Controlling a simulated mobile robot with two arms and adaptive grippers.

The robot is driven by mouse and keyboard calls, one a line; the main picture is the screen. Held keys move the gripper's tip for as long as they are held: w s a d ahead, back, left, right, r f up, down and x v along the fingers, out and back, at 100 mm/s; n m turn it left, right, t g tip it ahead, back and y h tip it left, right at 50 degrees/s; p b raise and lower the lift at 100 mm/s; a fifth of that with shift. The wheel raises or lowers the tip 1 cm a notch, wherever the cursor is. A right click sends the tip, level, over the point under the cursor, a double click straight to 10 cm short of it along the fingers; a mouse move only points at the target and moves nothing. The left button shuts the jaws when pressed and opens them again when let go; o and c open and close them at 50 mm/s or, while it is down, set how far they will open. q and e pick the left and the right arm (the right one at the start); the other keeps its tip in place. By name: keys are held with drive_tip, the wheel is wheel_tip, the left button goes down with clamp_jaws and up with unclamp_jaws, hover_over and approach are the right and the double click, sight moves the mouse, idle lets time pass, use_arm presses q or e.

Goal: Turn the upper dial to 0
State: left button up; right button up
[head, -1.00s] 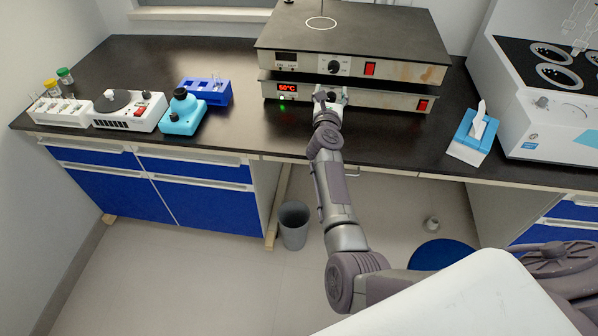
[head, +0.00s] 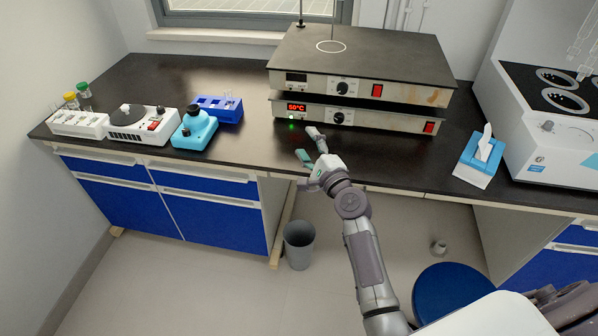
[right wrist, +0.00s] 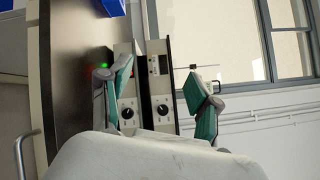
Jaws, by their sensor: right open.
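Two flat hot plates are stacked on the black bench. The upper dial (head: 343,88) is a black knob on the front of the upper plate (head: 360,58), whose display (head: 296,77) is dark. The lower dial (head: 338,118) is on the lower plate, whose display (head: 297,107) glows red at 50°C beside a green light. My right gripper (head: 307,143) is open and empty, in front of the lower plate and apart from both dials. In the right wrist view, the upper dial (right wrist: 162,109) and the lower dial (right wrist: 127,112) show between the spread fingers. My left gripper is not in view.
Red switches (head: 377,90) sit right of the dials. A blue tissue box (head: 475,160) and a white multi-well unit (head: 555,130) stand to the right. A blue rack (head: 228,112), a teal device (head: 194,130) and a white stirrer (head: 140,124) stand left. Bench between is clear.

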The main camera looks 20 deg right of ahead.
drive_tip(key=s+a+f+n+g+y, duration=0.2)
drive_tip(key=s+a+f+n, duration=0.1)
drive_tip(key=n, duration=0.3)
drive_tip(key=shift+s+a+f+y, duration=0.3)
drive_tip(key=shift+s+a, duration=0.35)
drive_tip(key=shift+s, duration=0.25)
